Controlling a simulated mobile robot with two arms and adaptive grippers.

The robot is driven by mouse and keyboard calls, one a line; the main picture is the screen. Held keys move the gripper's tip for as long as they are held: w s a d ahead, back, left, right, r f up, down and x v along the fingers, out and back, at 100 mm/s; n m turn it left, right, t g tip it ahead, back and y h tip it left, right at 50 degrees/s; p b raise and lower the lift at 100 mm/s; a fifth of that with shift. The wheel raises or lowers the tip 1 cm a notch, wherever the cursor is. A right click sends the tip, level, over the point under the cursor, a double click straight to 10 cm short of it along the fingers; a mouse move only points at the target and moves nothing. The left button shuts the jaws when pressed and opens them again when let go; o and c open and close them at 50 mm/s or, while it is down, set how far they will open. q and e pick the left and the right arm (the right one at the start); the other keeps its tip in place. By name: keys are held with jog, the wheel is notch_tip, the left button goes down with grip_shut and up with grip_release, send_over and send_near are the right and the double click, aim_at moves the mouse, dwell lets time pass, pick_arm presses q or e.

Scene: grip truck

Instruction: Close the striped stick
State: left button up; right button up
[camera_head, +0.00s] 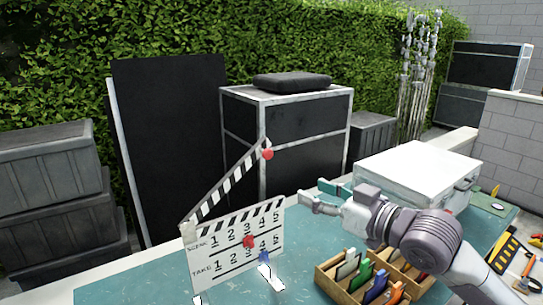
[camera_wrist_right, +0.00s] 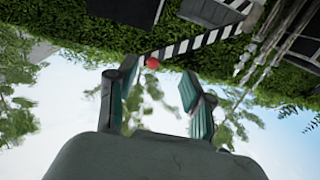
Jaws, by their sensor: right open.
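A white clapperboard (camera_head: 238,246) stands upright on the teal table, with rows of numbers and the words SCENE and TAKE. Its striped stick (camera_head: 226,187) is raised, hinged at the left, with a red knob (camera_head: 267,154) near its free upper end. My right gripper (camera_head: 312,192) is open and empty, to the right of the board and lower than the knob. In the right wrist view, the striped stick (camera_wrist_right: 200,42) and the red knob (camera_wrist_right: 152,63) show beyond the two open fingers, apart from them. My left gripper is not in view.
A wooden box of coloured cards (camera_head: 345,284) sits below my right arm. A white case (camera_head: 418,165) stands on the table behind it. Tools (camera_head: 510,250) lie at the far right. Dark crates and a hedge stand behind the table.

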aim_at(271, 154)
jog(key=shift+y, duration=0.3)
jog(key=w+a+r+p, duration=0.1)
jog(key=w+a, duration=0.1)
jog(key=w, duration=0.1)
jog(key=w+a+r+p, duration=0.1)
jog(key=w+a+p, duration=0.1)
jog(key=w+a, duration=0.1)
jog(key=w+a+r+p, duration=0.1)
jog(key=w+a+p, duration=0.1)
jog(key=w+a, duration=0.1)
jog(key=shift+w+a+r, duration=0.1)
jog(key=shift+w+r, duration=0.1)
jog(key=shift+r, duration=0.2)
jog(key=shift+w+a+f, duration=0.15)
jog(key=shift+w+a, duration=0.25)
jog(key=shift+a, duration=0.05)
grip_shut()
